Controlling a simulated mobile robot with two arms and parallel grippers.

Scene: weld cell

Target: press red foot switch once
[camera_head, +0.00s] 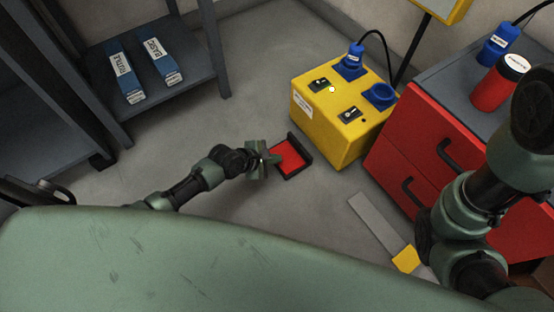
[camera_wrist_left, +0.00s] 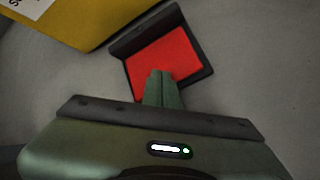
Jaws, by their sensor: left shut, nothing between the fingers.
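The red foot switch (camera_head: 291,156) lies on the grey floor in front of the yellow box. It has a red pedal in a black frame with a raised back edge. It also shows in the left wrist view (camera_wrist_left: 163,58). My left gripper (camera_head: 268,160) is at the left edge of the pedal in the head view. In the left wrist view its shut, empty fingers (camera_wrist_left: 162,76) overlap the pedal's near edge. I cannot tell whether they touch it. My right arm is at the right of the head view, but its gripper is not in view.
A yellow box (camera_head: 332,125) with blue sockets and switches stands behind the pedal. A red drawer cabinet (camera_head: 430,150) is to the right, with a red can (camera_head: 495,88) on top. A grey shelf (camera_head: 185,50) holds two labelled boxes. A flat grey bar (camera_head: 375,220) lies on the floor.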

